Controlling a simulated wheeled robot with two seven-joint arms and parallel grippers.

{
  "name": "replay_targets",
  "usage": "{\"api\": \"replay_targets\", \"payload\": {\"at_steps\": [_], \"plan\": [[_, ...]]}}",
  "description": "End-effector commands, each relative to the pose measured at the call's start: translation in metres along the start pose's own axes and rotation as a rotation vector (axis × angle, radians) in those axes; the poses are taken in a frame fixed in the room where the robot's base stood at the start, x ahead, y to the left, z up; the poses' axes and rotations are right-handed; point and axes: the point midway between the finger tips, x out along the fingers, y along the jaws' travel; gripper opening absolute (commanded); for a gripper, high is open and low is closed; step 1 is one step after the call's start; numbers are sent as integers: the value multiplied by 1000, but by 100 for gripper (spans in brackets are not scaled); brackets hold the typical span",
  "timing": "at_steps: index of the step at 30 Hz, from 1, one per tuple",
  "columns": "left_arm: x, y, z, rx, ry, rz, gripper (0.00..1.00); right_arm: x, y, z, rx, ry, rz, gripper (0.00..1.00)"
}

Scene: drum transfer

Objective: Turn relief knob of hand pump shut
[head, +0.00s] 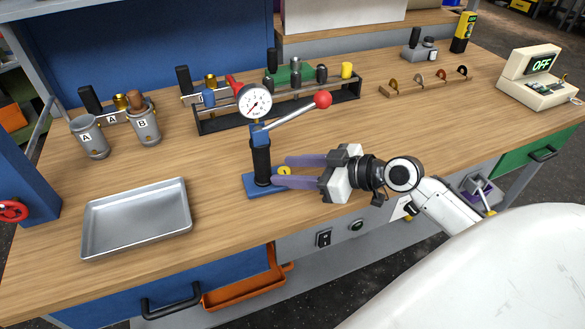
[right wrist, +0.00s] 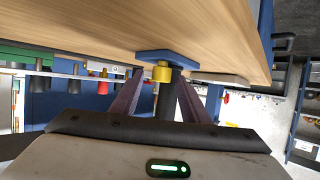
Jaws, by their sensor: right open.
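The hand pump (head: 261,158) stands upright on a blue base near the table's front edge. It has a round pressure gauge (head: 254,102) and a lever with a red ball (head: 323,99). Its yellow relief knob (head: 285,171) is low on the pump's right side. My right gripper (head: 281,171) is open, with its purple fingers on either side of the knob. In the right wrist view the knob (right wrist: 162,73) lies between the fingers; whether they touch it I cannot tell. My left gripper is not in view.
A metal tray (head: 97,249) lies left of the pump. Metal canisters (head: 146,128) marked A and B stand behind the tray. A black rack (head: 212,124) with several fittings is behind the pump. A meter reading OFF (head: 530,93) stands at the right.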

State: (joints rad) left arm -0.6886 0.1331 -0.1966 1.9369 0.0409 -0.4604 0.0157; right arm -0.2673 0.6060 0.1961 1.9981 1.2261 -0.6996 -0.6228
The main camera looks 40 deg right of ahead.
Motion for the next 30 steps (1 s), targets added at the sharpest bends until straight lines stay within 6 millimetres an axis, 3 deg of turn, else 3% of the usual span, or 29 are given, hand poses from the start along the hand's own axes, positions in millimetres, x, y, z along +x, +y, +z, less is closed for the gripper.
{"api": "replay_targets", "payload": {"at_steps": [5,21,30], "plan": [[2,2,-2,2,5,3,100,-9,0,1,0,-2,1,41],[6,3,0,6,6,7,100,-94,0,1,1,-2,0,41],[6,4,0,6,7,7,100,-104,0,0,0,1,0,41]]}}
